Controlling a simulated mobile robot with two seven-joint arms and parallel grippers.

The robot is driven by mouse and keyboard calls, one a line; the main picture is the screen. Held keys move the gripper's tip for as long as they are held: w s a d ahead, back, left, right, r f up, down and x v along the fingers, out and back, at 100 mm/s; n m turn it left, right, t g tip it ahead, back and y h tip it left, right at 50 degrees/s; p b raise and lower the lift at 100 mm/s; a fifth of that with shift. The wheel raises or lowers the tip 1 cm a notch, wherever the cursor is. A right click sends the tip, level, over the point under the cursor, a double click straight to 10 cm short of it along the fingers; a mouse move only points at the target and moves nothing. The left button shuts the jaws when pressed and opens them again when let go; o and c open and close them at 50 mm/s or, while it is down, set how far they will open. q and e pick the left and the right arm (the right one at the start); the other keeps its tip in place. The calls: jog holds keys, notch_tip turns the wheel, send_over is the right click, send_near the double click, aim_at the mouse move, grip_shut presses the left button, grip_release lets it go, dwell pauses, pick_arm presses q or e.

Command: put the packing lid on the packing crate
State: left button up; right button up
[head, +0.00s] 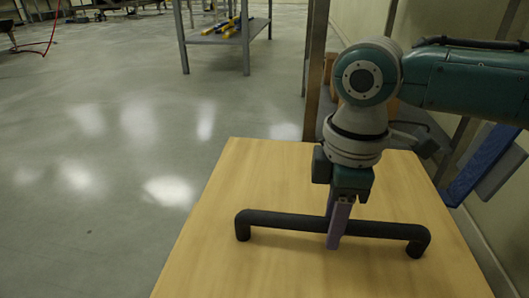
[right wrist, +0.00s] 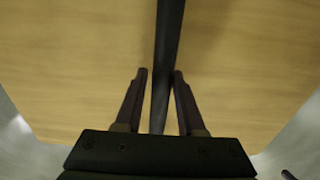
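The packing lid (head: 260,275) is a light wooden board with a black bar handle (head: 285,222) across it. It fills the lower middle of the head view; its front runs out of frame. It also fills most of the right wrist view (right wrist: 70,70). My right gripper (head: 338,228) points down at the middle of the handle. In the right wrist view its two fingers (right wrist: 161,75) stand on either side of the bar, with a narrow gap showing at the left finger. I cannot make out the packing crate; what is under the lid is hidden. My left gripper is out of view.
A grey metal table (head: 222,35) with yellow-and-black items stands at the back. A post (head: 315,70) rises just behind the lid. A blue panel-like object (head: 483,163) is at the right by the wall. Grey floor (head: 90,190) at the left is clear.

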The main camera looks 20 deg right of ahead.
jog(key=shift+o, duration=1.7)
jog(key=shift+s+f, duration=0.15)
jog(key=shift+f, duration=0.05)
notch_tip(320, 180, up, 10)
jog(key=p, duration=0.6)
jog(key=shift+f+p, duration=0.25)
jog(key=shift+p, duration=0.15)
jog(key=shift+r, duration=0.4)
